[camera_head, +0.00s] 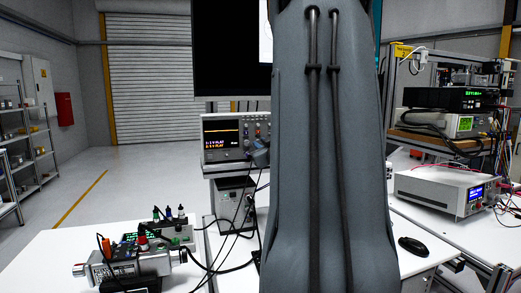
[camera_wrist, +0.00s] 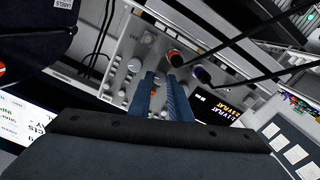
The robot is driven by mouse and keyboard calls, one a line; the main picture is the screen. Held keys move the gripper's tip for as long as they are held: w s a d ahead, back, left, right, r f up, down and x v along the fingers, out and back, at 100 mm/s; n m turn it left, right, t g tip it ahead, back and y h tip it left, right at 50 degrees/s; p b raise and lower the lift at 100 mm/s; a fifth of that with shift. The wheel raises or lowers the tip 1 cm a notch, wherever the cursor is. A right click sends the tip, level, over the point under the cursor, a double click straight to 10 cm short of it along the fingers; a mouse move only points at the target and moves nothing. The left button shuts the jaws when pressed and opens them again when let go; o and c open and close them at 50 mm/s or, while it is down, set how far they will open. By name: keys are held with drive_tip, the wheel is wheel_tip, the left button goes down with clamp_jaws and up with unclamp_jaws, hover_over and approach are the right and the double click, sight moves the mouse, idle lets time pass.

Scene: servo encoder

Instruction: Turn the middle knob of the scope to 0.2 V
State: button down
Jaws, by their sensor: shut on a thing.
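The scope (camera_head: 211,158) stands on a shelf behind my arm in the head view, with its lit screen at left. My arm hides its right part. In the wrist view the scope's front panel (camera_wrist: 116,75) appears turned, with its screen at lower right and knobs and plugged leads around. My gripper (camera_wrist: 161,77) is at this panel, its two blue fingers close together and shut on a small knob. The fingers mostly hide that knob, and I cannot tell its setting.
Black leads (camera_wrist: 228,39) run from the panel across the wrist view, close to the fingers. A grey device with knobs (camera_head: 125,268) sits on the white table at left. A power supply (camera_head: 445,190) and a mouse (camera_head: 413,246) are at right.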

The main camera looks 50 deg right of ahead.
drive_tip(key=n+b, duration=0.2)
drive_tip(key=b, duration=0.1)
drive_tip(key=n+b, duration=0.3)
drive_tip(key=shift+f+n, duration=0.2)
drive_tip(key=shift+n, duration=0.1)
drive_tip(key=n+b, duration=0.4)
drive_tip(key=shift+r+b, duration=0.1)
drive_tip(key=shift+b, duration=0.3)
drive_tip(key=shift+n, duration=0.3)
drive_tip(key=c, duration=1.9)
unclamp_jaws()
drive_tip(key=v, duration=0.7)
drive_tip(key=shift+s+a+r+b, duration=0.1)
drive_tip(key=shift+s+a+b, duration=0.1)
drive_tip(key=shift+s+b, duration=0.15)
